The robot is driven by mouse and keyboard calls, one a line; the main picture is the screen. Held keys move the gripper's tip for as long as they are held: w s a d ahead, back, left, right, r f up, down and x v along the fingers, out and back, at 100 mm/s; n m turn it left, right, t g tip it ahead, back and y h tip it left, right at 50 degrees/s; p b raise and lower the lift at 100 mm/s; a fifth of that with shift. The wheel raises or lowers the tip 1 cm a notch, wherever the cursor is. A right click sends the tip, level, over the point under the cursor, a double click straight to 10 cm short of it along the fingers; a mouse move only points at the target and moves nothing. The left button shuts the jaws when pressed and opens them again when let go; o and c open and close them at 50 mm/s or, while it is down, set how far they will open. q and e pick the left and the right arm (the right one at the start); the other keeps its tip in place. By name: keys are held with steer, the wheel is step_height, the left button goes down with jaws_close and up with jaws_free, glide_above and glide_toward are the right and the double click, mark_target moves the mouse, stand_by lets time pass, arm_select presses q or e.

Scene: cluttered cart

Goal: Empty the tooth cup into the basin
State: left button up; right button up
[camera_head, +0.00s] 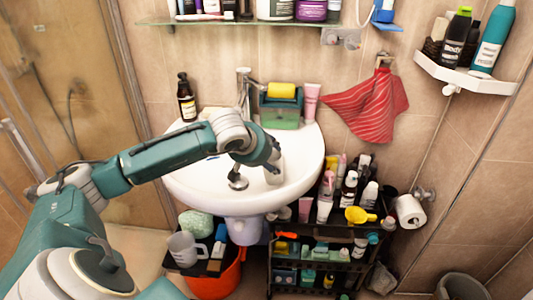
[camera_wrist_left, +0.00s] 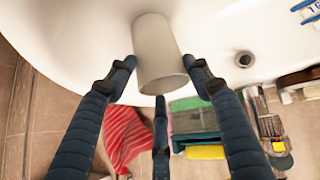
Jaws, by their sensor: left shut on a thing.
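The tooth cup, a plain pale beige tumbler (camera_wrist_left: 155,45), is between the dark fingers of my left gripper (camera_wrist_left: 163,80) in the left wrist view. In the head view my left gripper (camera_head: 268,155) is over the right half of the white basin (camera_head: 195,185), shut on the cup (camera_head: 275,174), which hangs below the fingers. The cup looks tilted; its contents cannot be made out. Blue-and-white stick-like things (camera_wrist_left: 308,12) lie in the basin, with a small blue bit (camera_head: 212,157) showing at its left in the head view. My right gripper is not in view.
The tap (camera_head: 244,90) and a green caddy with a yellow sponge (camera_head: 281,107) stand behind the basin, with a dark bottle (camera_head: 186,98) at back left. A red cloth (camera_head: 367,105) hangs at right. A crowded black cart (camera_head: 318,232) stands below right.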

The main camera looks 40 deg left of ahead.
arm_select(q)
steer(key=shift+w+d+r+m+g+y+p, duration=0.2)
steer(key=shift+w+d+p, duration=0.1)
steer(key=shift+d+p, duration=0.2)
steer(key=shift+w+d+r+m+g+y+p, duration=0.1)
steer(key=shift+w+d+g+y+p, duration=0.2)
steer(key=shift+d, duration=0.25)
steer(key=shift+f, duration=0.3)
steer(key=shift+s+a, duration=0.15)
steer(key=shift+a, duration=0.1)
steer(key=shift+r, duration=0.1)
steer(key=shift+d+r+p, duration=0.1)
steer(key=shift+r+p, duration=1.4)
steer(key=shift+r, duration=0.9)
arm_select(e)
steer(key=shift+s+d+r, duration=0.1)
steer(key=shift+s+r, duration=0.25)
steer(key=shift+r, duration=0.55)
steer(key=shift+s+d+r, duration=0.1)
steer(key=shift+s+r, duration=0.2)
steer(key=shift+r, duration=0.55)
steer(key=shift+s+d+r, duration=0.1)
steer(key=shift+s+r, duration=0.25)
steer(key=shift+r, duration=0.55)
